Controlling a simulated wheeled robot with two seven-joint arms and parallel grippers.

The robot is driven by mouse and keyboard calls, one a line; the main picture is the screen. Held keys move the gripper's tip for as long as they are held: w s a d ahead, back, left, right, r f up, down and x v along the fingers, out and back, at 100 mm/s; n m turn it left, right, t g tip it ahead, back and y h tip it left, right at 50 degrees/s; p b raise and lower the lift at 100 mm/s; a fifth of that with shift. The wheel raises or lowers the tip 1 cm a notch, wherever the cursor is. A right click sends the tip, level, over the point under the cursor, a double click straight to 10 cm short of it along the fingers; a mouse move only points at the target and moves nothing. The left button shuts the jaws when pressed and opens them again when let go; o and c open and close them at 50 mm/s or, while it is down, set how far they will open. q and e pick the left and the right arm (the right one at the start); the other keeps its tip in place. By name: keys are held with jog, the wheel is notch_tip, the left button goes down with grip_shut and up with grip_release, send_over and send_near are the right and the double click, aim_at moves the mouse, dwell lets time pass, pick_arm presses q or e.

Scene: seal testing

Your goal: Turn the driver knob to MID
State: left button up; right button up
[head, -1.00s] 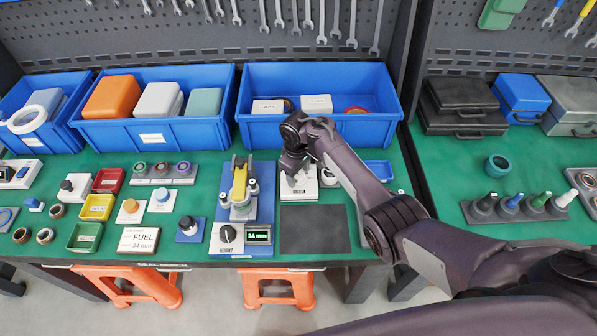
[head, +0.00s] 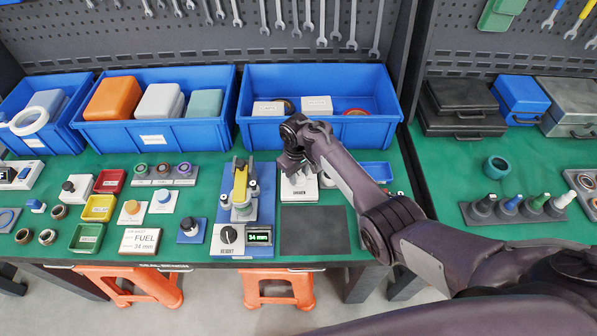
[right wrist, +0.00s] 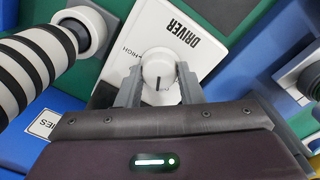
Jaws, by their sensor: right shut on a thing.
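The white driver knob (right wrist: 158,72) sits on a white panel (right wrist: 185,50) labelled DRIVER, with HIGH printed to the left of the knob. A short black mark on the knob points down the picture, towards my gripper's body. The mark's dial position cannot be read for sure. My right gripper (right wrist: 158,88) has one finger on each side of the knob and is shut on it. In the head view, my right gripper (head: 295,172) is over the driver panel (head: 299,192) and hides the knob. My left gripper is not in view.
A blue press fixture (head: 242,200) with a yellow handle and a 34 mm display stands just left of the driver panel. A dark mat (head: 313,230) lies in front. A blue bin (head: 320,130) stands behind. A small blue tray (head: 377,171) is to the right.

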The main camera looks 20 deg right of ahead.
aim_at(298, 175)
jog(key=m+p, duration=0.1)
jog(key=m, duration=0.5)
jog(key=shift+w+m, duration=0.1)
jog(key=shift+m, duration=0.2)
jog(key=m, duration=0.3)
jog(key=shift+m, duration=1.8)
jog(key=shift+g, duration=0.3)
jog(key=o, duration=1)
jog(key=shift+c, duration=0.2)
jog(key=shift+r, duration=0.1)
notch_tip(298, 175, up, 8)
jog(key=shift+w+a+f, duration=0.1)
jog(key=shift+f, duration=0.1)
